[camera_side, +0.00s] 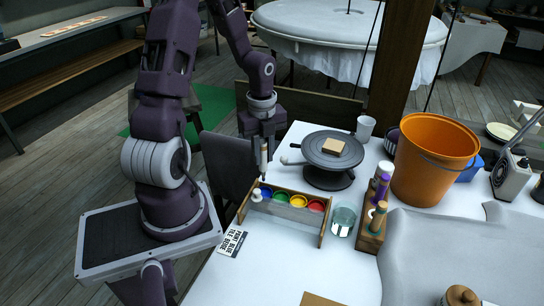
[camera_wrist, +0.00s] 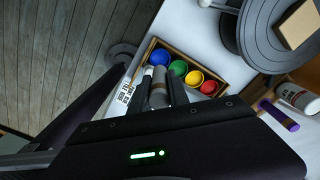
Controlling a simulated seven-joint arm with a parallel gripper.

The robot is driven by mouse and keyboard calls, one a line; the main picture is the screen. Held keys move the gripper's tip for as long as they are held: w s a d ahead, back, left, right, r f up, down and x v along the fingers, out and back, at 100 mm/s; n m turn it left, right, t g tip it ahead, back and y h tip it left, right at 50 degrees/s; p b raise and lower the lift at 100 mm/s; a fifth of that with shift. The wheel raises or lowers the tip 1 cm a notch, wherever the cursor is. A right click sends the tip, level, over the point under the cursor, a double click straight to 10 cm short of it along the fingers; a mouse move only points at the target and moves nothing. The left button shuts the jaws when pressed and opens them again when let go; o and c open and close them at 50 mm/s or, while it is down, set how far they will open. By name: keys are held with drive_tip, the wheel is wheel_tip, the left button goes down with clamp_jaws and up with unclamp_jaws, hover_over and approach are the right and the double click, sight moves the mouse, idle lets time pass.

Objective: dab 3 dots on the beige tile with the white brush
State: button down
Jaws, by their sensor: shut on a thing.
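The beige tile (camera_side: 333,146) lies flat on the dark round turntable (camera_side: 325,173); its top looks plain. In the wrist view, part of the tile (camera_wrist: 301,25) shows at the upper right. My gripper (camera_side: 264,146) is shut on the white brush (camera_side: 263,159), which points down over the left part of the paint box (camera_side: 283,213). The brush (camera_wrist: 158,91) also shows between my fingers in the wrist view, close to the blue paint cup (camera_wrist: 160,57). Whether its tip touches anything, or carries paint, I cannot tell.
Green, yellow and red cups (camera_side: 316,206) sit beside the blue one. A glass jar (camera_side: 343,220), a rack of bottles (camera_side: 370,236) and an orange bucket (camera_side: 433,160) stand to the right. A printed card (camera_side: 232,241) lies in front.

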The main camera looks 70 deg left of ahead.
drive_tip(key=shift+t, duration=0.6)
wheel_tip(320, 180, up, 11)
drive_tip(key=shift+w+r, duration=0.1)
drive_tip(key=shift+w, duration=0.05)
drive_tip(key=w+t+y, duration=0.1)
drive_tip(key=w+t, duration=0.2)
drive_tip(key=w, duration=1.8)
wheel_tip(320, 180, down, 8)
drive_tip(key=shift+w+r+t, duration=0.2)
drive_tip(key=shift+t, duration=0.2)
drive_tip(key=shift+f, duration=0.5)
